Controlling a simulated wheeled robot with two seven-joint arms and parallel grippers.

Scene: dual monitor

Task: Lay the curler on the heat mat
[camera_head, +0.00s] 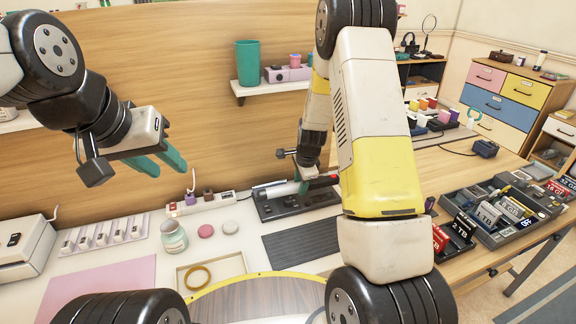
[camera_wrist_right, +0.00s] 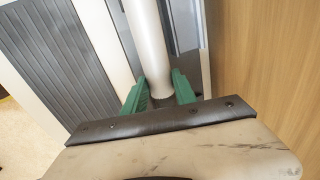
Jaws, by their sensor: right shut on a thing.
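The curler (camera_head: 275,190) has a pale cylindrical body and dark parts. It lies along a dark tray (camera_head: 294,208) at the back of the table. My right gripper (camera_head: 305,187) is at the curler. In the right wrist view, its green fingers (camera_wrist_right: 160,90) are on either side of the pale cylinder (camera_wrist_right: 150,45) and shut on it. The heat mat seems to be the dark ribbed mat (camera_head: 300,242) in front of the tray; it is bare, and it also shows in the right wrist view (camera_wrist_right: 62,60). My left gripper (camera_head: 160,160) is open and empty above the table's left side.
A glass jar (camera_head: 173,238), two round pucks (camera_head: 205,231) and a shallow tray with a ring (camera_head: 198,277) stand left of the ribbed mat. A power strip (camera_head: 205,203) lies behind. A pink mat (camera_head: 100,287) is at front left. Drive bins (camera_head: 500,215) fill the right side.

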